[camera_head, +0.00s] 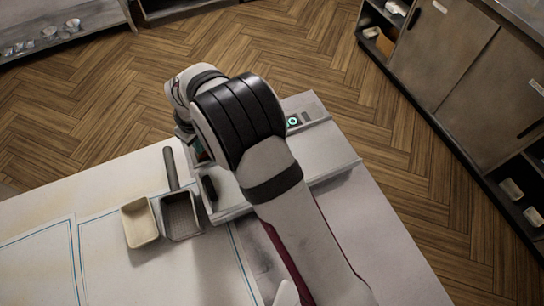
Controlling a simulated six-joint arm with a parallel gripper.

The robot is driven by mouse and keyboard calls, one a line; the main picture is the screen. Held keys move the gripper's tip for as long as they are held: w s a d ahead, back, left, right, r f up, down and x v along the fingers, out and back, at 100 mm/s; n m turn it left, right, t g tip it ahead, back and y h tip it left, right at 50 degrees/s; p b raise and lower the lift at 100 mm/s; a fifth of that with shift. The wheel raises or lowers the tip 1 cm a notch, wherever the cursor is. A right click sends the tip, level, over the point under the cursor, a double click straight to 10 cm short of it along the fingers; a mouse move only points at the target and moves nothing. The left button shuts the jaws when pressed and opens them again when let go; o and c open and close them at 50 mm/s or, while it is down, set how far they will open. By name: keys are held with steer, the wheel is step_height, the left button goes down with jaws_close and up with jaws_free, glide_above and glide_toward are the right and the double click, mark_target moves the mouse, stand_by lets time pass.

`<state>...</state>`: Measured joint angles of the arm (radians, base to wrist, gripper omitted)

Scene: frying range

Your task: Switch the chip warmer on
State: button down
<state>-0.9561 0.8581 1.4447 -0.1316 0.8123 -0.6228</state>
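A pale metal appliance, which looks like the chip warmer (330,152), sits on the white counter, largely covered by my arm. A small dark panel with a round teal-ringed control (292,122) shows on its far side, just right of my arm. I cannot tell whether the warmer is on. My arm reaches over the warmer with its wrist bent down at the upper left. My gripper's fingers are hidden behind the arm, so their opening and any contact do not show.
A dark fry basket (181,216) with its handle pointing away and a cream tray (139,222) stand left of the warmer. The white counter (110,185) is clear further left. Cabinets (440,60) stand right across the wooden floor; a shelf with small metal items (50,32) is upper left.

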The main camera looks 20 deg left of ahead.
steer(key=shift+f, duration=0.15)
steer(key=shift+r, duration=3.5)
steer(key=d+r+m, duration=0.4)
steer(key=d, duration=0.5)
steer(key=s+d+r+m, duration=0.1)
steer(key=d+r+m, duration=0.3)
steer(key=d, duration=0.6)
steer(key=d+r+m, duration=0.4)
steer(key=d, duration=0.5)
steer(key=s+d+f+m, duration=0.1)
steer(key=s+d+m, duration=0.7)
steer(key=s, duration=0.6)
steer(key=d, duration=0.2)
steer(key=shift+s+d+f+m+g, duration=0.25)
steer(key=shift+d+m+g, duration=0.05)
steer(key=shift+d, duration=0.05)
